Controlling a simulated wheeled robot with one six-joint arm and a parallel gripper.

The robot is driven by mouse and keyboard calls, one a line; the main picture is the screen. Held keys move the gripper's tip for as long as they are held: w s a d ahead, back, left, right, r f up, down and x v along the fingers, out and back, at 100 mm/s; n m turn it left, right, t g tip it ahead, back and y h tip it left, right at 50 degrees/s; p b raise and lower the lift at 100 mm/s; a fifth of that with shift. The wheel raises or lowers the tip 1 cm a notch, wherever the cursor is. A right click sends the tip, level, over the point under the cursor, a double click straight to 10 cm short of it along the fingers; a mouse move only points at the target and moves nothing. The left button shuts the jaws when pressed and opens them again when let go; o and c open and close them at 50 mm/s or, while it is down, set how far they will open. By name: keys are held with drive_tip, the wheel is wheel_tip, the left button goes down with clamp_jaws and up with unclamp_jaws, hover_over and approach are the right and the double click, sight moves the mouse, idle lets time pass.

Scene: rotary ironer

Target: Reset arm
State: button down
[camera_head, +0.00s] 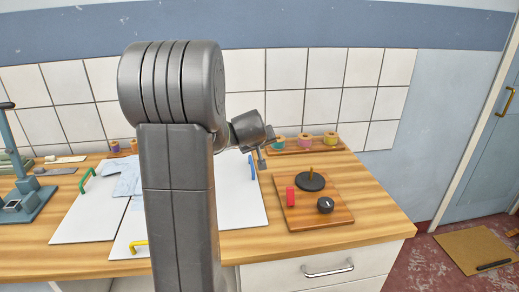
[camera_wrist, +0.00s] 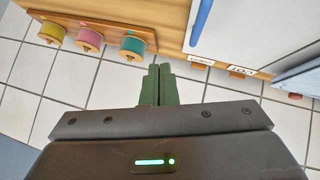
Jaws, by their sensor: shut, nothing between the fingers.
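My gripper (camera_head: 258,158) shows past the right side of my grey arm in the head view, above the back of the wooden counter. In the wrist view its two green fingers (camera_wrist: 158,85) are together, with nothing between them. My arm fills the middle of the head view and hides part of the counter and the white boards.
A wooden board (camera_head: 318,214) on the right holds a red piece (camera_head: 290,195), a black disc (camera_head: 310,181) and a black knob (camera_head: 325,205). A rack of coloured spools (camera_head: 305,146) stands by the tiled wall. White boards have green (camera_head: 88,180), yellow (camera_head: 139,246) and blue (camera_head: 252,167) handles.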

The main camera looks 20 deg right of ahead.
drive_tip(key=s+a+r, duration=0.1)
drive_tip(key=s+r, duration=0.4)
drive_tip(key=shift+s+r, duration=0.15)
drive_tip(key=shift+s, duration=0.1)
drive_tip(key=w+f+b, duration=0.1)
drive_tip(key=w+f, duration=0.1)
drive_tip(key=f, duration=0.1)
drive_tip(key=w+f+b, duration=0.1)
drive_tip(key=w+f, duration=0.2)
drive_tip(key=w+f+b, duration=0.1)
drive_tip(key=w+f, duration=0.1)
drive_tip(key=f, duration=0.2)
drive_tip(key=shift+w+d, duration=0.1)
drive_tip(key=shift+w, duration=0.05)
drive_tip(key=shift+f, duration=0.45)
drive_tip(key=shift+a, duration=0.2)
drive_tip(key=shift+r, duration=0.1)
